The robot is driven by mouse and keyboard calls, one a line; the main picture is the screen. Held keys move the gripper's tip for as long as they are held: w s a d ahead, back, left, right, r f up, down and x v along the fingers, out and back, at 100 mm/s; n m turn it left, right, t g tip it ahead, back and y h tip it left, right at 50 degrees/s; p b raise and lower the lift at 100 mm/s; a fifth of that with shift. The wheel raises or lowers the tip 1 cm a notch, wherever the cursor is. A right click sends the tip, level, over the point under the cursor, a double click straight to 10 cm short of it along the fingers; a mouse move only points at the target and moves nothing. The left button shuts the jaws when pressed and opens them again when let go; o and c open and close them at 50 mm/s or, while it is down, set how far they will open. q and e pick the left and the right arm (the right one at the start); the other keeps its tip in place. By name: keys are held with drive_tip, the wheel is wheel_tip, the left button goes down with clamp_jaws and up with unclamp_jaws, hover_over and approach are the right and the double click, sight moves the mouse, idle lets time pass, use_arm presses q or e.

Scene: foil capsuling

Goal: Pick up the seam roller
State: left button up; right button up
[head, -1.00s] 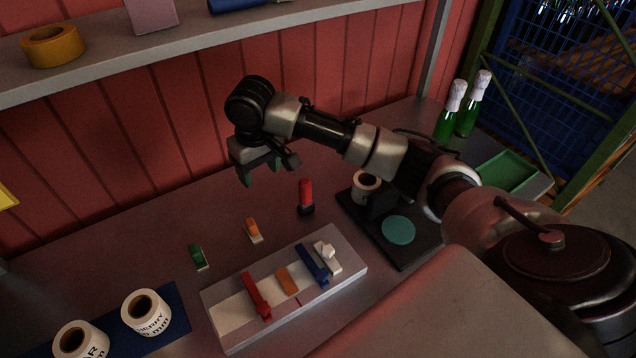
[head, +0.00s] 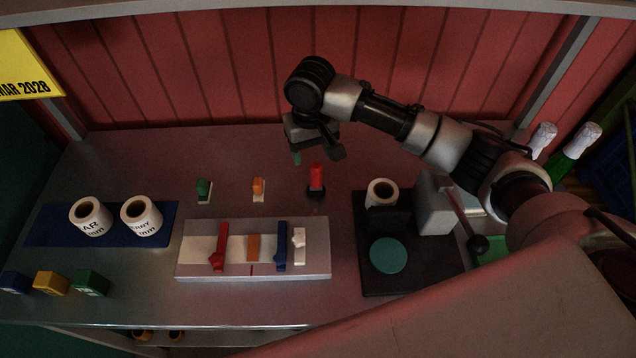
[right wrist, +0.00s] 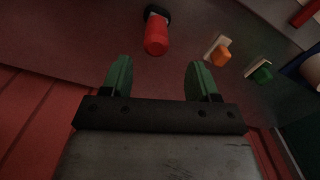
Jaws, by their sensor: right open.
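The seam roller appears to be the upright tool with a red handle (head: 316,175) and a black foot, standing on the table behind the grey block. It also shows in the right wrist view (right wrist: 156,38), beyond the fingertips and slightly left of the middle of the gap. My right gripper (head: 303,157) hangs above and behind it, near the back wall. In the right wrist view its green fingers (right wrist: 158,68) are open with nothing between them. The red tool is apart from the fingers. My left gripper is not in view.
Small orange (head: 258,188) and green (head: 204,190) pieces on pale bases stand left of the red tool. A grey block (head: 253,270) with coloured clips lies in front. A black base (head: 375,277) with a roll and lever is at right. Label rolls (head: 141,215) stand on a blue mat.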

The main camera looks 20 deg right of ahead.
sight(316, 165)
drive_tip(key=shift+f, duration=0.75)
drive_tip(key=shift+s+d+f+p, duration=0.15)
drive_tip(key=shift+d+f+p, duration=0.05)
drive_tip(key=shift+f+p, duration=0.15)
drive_tip(key=f, duration=0.1)
drive_tip(key=f+p, duration=0.1)
drive_tip(key=f, duration=0.1)
drive_tip(key=shift+s+d+f, duration=0.15)
drive_tip(key=shift+s+f, duration=0.15)
drive_tip(key=shift+f, duration=0.45)
drive_tip(key=shift+w, duration=0.1)
drive_tip(key=c, duration=1)
